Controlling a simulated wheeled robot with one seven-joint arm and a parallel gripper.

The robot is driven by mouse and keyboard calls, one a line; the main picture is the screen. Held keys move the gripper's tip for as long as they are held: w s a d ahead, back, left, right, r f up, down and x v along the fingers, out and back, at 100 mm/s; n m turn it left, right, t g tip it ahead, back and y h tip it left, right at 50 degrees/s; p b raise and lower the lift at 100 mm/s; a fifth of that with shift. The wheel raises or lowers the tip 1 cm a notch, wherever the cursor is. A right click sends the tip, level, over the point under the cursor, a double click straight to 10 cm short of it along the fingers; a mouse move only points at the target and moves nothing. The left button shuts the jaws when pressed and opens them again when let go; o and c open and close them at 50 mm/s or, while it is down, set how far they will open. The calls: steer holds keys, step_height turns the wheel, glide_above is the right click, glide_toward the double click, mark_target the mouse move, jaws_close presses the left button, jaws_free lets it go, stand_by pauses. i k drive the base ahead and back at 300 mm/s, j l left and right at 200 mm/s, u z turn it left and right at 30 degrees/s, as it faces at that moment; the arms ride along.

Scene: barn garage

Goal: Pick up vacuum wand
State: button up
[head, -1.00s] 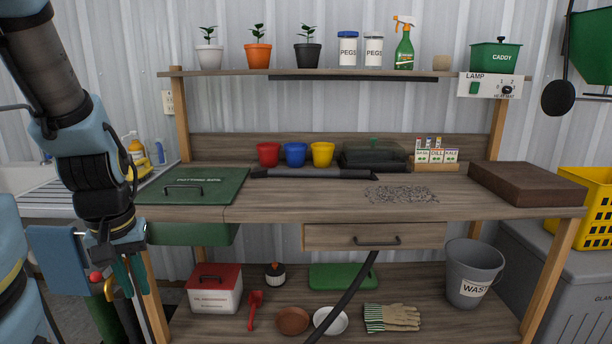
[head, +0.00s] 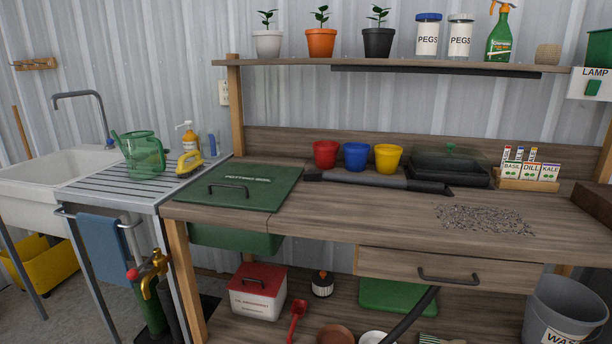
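The vacuum wand (head: 362,181) is a long dark grey tube with black ends. It lies flat across the workbench top (head: 330,220), just in front of the red, blue and yellow cups. My gripper and arm are not in view.
A green potting-soil bin lid (head: 242,186) lies left of the wand. Gravel (head: 484,220) is scattered on the bench at right. A drawer (head: 446,275) sits under the bench front. A shelf (head: 290,62) with pots runs above.

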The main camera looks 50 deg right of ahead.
mark_target(312, 174)
steer(key=k+l+u, duration=0.1)
steer(key=u, duration=0.3)
steer(key=k+u, duration=0.2)
steer(key=u, duration=0.2)
steer(key=k+j+u, duration=0.15)
steer(key=k+u, duration=0.3)
steer(key=k, duration=0.55)
steer(key=k+l+u, duration=0.1)
steer(key=k+u, duration=0.6)
steer(key=u, duration=0.25)
steer(key=k+j+u, duration=0.1)
steer(key=k+u, duration=0.35)
steer(key=k+l+u, duration=0.2)
steer(key=k, duration=0.4)
steer(key=k+z, duration=0.1)
steer(key=z, duration=0.35)
steer(key=l+z, duration=0.1)
steer(key=z, duration=0.4)
steer(key=k+l+z, duration=0.1)
steer(key=z, duration=0.35)
steer(key=l+z, duration=0.1)
steer(key=z, duration=0.35)
steer(key=l+z, duration=0.15)
steer(key=z, duration=0.35)
